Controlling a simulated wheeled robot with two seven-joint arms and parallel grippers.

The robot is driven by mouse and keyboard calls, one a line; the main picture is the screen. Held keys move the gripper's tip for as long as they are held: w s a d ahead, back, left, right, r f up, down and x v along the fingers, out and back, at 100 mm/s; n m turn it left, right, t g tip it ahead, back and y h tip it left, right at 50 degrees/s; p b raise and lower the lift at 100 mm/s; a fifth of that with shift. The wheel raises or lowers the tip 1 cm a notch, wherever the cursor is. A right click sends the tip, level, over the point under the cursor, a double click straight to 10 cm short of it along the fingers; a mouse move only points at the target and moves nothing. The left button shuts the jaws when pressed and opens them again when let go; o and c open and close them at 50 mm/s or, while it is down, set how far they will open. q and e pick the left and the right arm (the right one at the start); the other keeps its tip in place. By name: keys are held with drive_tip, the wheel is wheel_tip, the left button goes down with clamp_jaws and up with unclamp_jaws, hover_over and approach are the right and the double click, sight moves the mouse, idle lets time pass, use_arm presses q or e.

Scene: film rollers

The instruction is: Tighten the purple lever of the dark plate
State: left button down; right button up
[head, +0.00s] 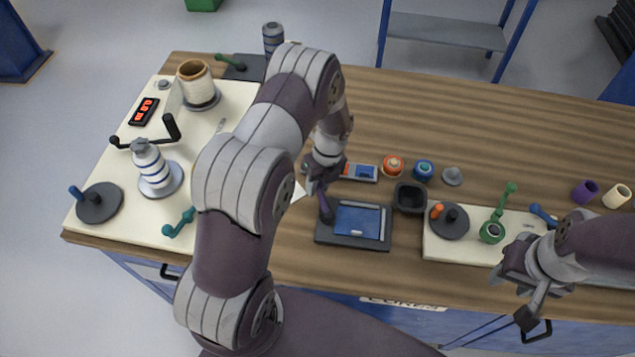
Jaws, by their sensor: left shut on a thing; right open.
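The dark plate (352,241) lies on the table near the front edge, with a blue panel set in its top. A dark purple lever (326,208) stands at the plate's upper left corner, tilted a little. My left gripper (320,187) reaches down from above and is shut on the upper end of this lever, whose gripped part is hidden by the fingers. My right gripper (522,289) is open and empty over the table's front edge at the right, well away from the plate.
A black cup (409,198) stands close to the plate's right side. A cream board (463,246) with a green lever (504,202) is further right. A larger cream board (219,103) with rollers is at the left, partly hidden by my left arm. Orange (392,166) and blue (423,171) spools are behind.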

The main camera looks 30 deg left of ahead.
use_arm(q)
drive_tip(key=shift+w+d+r+m, duration=0.1)
drive_tip(key=shift+w+d+m, duration=0.15)
drive_tip(key=shift+m, duration=0.15)
drive_tip(key=c, duration=0.8)
unclamp_jaws()
drive_tip(key=shift+c, duration=0.2)
wheel_tip(320, 180, up, 12)
drive_tip(key=w+d+b, duration=0.1)
drive_tip(key=w, duration=0.1)
drive_tip(key=shift+d+r, duration=0.2)
drive_tip(key=shift+d, duration=0.1)
drive_tip(key=shift+s+f, duration=0.1)
drive_tip(key=shift+s, duration=0.05)
